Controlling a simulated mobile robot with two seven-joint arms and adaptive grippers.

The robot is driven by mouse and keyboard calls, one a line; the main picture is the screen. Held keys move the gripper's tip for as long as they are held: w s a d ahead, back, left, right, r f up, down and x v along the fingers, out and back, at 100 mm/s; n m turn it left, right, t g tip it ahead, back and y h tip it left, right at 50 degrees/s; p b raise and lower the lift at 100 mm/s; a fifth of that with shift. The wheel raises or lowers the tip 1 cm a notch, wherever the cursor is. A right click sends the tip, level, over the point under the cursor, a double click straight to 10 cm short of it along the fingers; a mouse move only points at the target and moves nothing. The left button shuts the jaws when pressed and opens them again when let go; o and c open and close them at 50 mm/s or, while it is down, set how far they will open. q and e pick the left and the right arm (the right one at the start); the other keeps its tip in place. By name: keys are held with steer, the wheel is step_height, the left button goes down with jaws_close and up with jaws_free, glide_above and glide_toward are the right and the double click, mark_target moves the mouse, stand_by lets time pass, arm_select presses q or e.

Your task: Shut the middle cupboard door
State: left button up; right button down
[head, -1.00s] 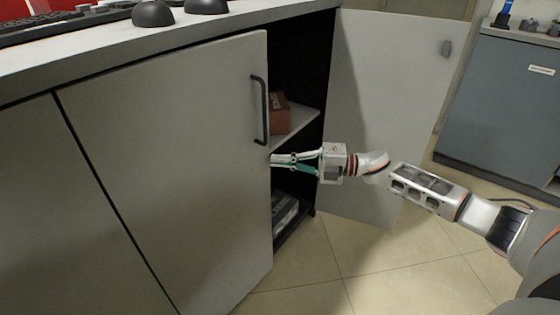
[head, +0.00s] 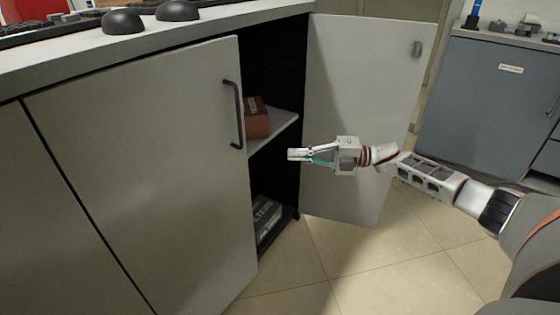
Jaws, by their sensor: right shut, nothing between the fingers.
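The middle cupboard door (head: 150,160) is a grey panel with a dark bar handle (head: 234,115) near its right edge. It stands close to the cupboard front and looks slightly ajar; how far is hard to tell. My right gripper (head: 290,154) is shut and empty. It points left in front of the open compartment, to the right of the door's free edge and visibly apart from it. My left gripper is not in view.
The right door (head: 365,110) stands wide open behind my right gripper. Inside, a brown box (head: 257,122) sits on a shelf (head: 273,133), with a dark box (head: 266,218) below. A grey cabinet (head: 485,105) stands at the right. Tiled floor (head: 370,260) is clear.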

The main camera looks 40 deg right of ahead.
step_height(320, 180, up, 17)
steer(key=w+a+m+t+y+p, duration=0.1)
steer(key=a+t+p, duration=0.2)
steer(key=t+p, duration=0.15)
steer(key=s+a+m+t+h+p, duration=0.1)
steer(key=s+m+t+h+p, duration=0.15)
steer(key=m+t+h, duration=0.9)
steer(key=m+g, duration=1.1)
steer(key=m, duration=0.1)
glide_toward(239, 158)
steer(key=shift+m+y, duration=0.25)
steer(key=shift+y, duration=0.2)
steer(key=b+x, duration=0.1)
steer(key=x, duration=0.4)
steer(key=shift+w+d+f+b, duration=0.15)
steer(key=shift+w+b, duration=0.15)
steer(key=shift+w, duration=0.55)
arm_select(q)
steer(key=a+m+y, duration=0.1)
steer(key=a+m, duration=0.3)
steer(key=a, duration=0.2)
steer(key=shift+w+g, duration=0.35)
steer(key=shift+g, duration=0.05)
arm_select(e)
steer(key=shift+w, duration=0.1)
